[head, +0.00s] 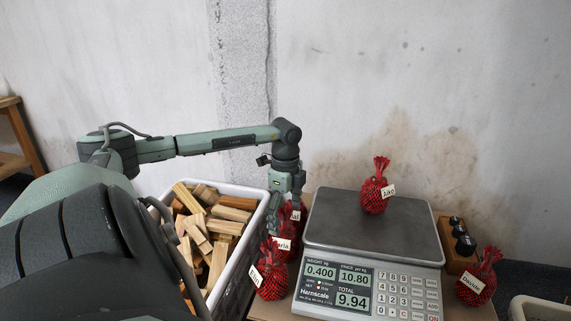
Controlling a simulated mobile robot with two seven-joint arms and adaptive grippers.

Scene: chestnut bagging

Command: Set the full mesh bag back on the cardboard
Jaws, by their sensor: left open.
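A full red mesh bag (374,192) with a white name tag stands upright on the grey plate of the scale (340,232). Several similar tagged red bags stand to the left of the scale, among them a front one (270,277). Another red bag (478,280) stands to the right of the scale. Brown cardboard (470,312) shows beneath and beside the scale. My left gripper (285,215) points down, open, at the bags left of the scale. It partly hides the rear bags, and I cannot tell whether it touches them. My right gripper is not in view.
A white crate (236,284) full of wood blocks stands left of the bags, close to my left arm. A wooden block holding dark weights (465,243) is right of the scale. A pale bin (540,308) is at the lower right. The wall is close behind.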

